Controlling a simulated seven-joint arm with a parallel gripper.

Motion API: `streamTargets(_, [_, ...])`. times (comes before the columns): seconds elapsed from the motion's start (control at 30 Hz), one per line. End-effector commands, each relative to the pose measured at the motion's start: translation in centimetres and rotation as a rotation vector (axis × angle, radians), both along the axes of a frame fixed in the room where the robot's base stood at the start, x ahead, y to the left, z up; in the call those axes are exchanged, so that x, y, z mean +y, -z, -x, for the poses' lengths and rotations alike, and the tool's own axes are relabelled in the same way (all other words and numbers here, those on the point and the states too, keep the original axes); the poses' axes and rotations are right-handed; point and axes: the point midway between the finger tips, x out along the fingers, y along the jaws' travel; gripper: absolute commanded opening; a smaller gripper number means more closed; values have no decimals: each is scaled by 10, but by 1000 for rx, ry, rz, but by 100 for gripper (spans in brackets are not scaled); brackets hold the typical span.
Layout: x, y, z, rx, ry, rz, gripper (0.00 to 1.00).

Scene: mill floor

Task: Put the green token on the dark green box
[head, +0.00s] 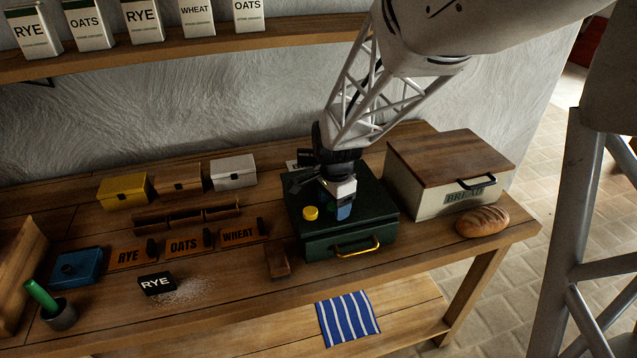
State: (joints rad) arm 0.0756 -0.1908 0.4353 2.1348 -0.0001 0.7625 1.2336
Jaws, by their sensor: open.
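The dark green box (318,244) stands on the bench right of centre, lid shut, with a gold handle on its front. My gripper (339,207) is open, pointing down just over its lid. A small green patch (331,208) shows by the fingertips and may be the green token; the gripper hides most of it. A blue patch shows at the fingertips too; I cannot tell whether it is a token or part of the gripper. A yellow token (310,213) lies on the lid, left of the gripper.
A bread box (425,200) stands close to the right, with a loaf (482,221) in front. A brown block (277,262) is near the box's left side. Name plaques, small boxes and a cup (59,315) stand further left. The front middle of the bench is mostly clear.

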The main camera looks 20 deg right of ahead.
Motion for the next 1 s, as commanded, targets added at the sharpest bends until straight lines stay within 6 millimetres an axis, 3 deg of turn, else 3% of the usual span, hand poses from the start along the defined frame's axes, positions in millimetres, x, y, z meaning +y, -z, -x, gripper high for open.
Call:
streamTargets(0.37, [0, -22, 0, -3, 0, 0, 63])
streamTargets(1.0, [0, -112, 0, -2, 0, 0, 63])
